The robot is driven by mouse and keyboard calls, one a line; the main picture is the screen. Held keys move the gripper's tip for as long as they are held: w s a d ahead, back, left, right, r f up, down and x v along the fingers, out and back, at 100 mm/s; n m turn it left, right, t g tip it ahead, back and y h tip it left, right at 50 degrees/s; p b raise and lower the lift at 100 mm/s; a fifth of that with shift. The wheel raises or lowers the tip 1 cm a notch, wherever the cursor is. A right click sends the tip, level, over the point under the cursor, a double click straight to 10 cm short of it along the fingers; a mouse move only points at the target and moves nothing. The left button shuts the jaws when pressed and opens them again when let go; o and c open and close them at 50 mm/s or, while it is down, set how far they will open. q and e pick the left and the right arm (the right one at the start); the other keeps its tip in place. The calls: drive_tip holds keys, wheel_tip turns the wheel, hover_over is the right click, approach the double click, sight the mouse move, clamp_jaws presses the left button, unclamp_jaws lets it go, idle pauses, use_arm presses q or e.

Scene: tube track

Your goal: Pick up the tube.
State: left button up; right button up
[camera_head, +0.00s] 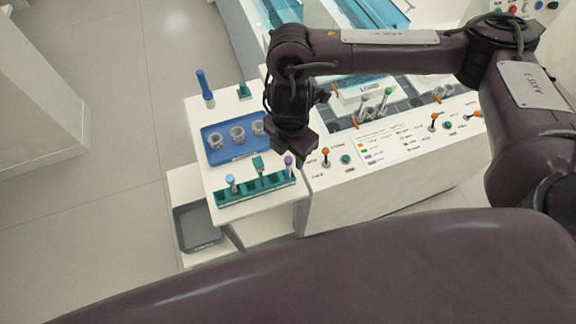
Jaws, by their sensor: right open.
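A green rack (262,189) stands near the front of the white side table. It holds a blue-capped tube (231,183), a green-capped tube (258,165) and a purple-capped tube (289,164). My right gripper (297,150) points down just above and behind the purple-capped tube at the rack's right end. It is open, and nothing shows between its fingers. I cannot tell whether it touches that cap. More tubes with green caps (387,93) stand in the machine to the right. My left gripper is not in view.
A blue tray (228,157) with several grey cups lies behind the rack, partly covered by my gripper. A tall blue post (206,90) stands at the back left. The white control panel (400,148) with orange-tipped levers borders the table on the right. A grey bin (199,228) sits lower left.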

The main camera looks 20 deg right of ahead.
sight(288, 158)
drive_tip(key=f, duration=0.4)
drive_tip(key=shift+s+a, duration=0.1)
drive_tip(key=shift+a, duration=0.1)
drive_tip(key=shift+f+b, duration=0.25)
drive_tip(key=shift+b, duration=0.05)
drive_tip(key=c, duration=0.8)
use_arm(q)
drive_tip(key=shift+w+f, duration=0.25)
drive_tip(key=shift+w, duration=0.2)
use_arm(e)
drive_tip(key=shift+c, duration=0.2)
drive_tip(key=shift+r, duration=0.1)
